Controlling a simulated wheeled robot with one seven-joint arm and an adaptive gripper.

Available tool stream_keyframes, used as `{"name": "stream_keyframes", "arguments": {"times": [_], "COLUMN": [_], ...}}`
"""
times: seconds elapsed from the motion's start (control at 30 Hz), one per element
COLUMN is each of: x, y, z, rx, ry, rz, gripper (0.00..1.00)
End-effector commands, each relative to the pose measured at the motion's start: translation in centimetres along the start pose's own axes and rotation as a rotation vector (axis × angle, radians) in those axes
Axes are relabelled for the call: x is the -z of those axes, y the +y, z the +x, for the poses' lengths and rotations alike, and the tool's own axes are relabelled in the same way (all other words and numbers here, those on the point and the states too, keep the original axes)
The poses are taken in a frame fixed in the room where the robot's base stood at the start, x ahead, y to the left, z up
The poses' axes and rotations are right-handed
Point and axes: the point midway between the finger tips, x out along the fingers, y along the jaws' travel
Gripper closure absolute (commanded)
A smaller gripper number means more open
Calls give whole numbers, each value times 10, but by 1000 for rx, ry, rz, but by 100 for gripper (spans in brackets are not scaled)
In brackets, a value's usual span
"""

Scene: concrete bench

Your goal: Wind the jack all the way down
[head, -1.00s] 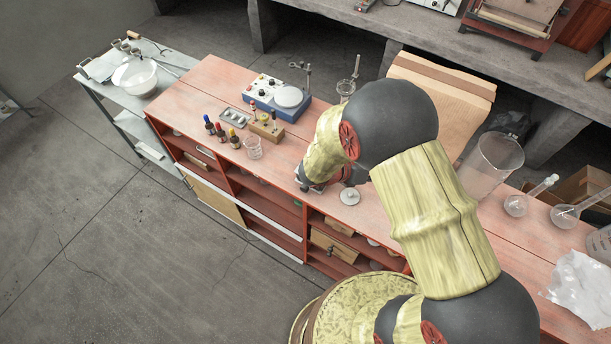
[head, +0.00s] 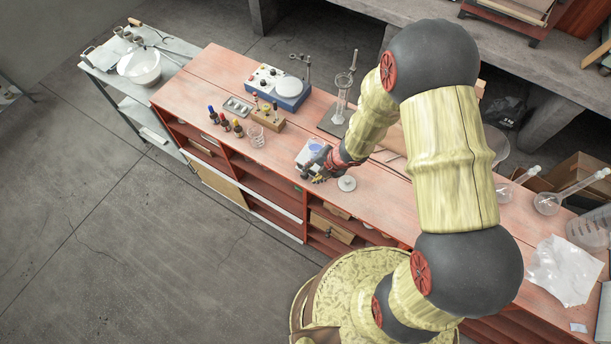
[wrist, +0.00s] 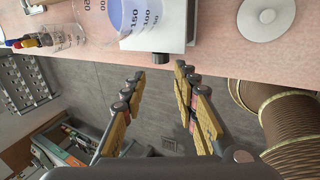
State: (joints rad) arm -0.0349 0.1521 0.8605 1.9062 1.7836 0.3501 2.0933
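The jack (head: 301,160) is a small pale metal stand near the front edge of the bench. A beaker with blue liquid (wrist: 128,14) appears to stand on it. In the wrist view the jack (wrist: 172,38) is at the top centre, with a small dark knob (wrist: 160,58) on its near side. My gripper (wrist: 158,98) is open and empty. Its two yellow-padded fingers point towards the knob, one on each side of its line, apart from it. In the head view my gripper (head: 322,177) is beside the jack and partly hides it; the jack's height is hard to judge.
A white round disc (head: 346,183) lies just right of the jack. A wooden block (head: 268,121), dropper bottles (head: 226,124), a clear beaker (head: 256,136) and a blue stirrer (head: 290,101) stand to the left. A stand with glassware (head: 342,100) is behind. The floor in front is clear.

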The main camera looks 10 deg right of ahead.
Motion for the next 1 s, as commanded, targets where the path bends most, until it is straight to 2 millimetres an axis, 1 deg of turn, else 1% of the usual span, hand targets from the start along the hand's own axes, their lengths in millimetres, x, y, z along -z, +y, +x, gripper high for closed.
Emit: {"name": "stream_keyframes", "arguments": {"times": [0.3,0.5,0.63,0.87,1.0], "x": [0,0,0,0,0], "y": [-2,-2,-2,-2,-2], "z": [48,68,73,73,73], "rx": [4,4,4,4,4], "ry": [0,-1,-2,-2,-2], "rz": [-1,0,0,0,0], "gripper": [70,70,70,70,78]}}
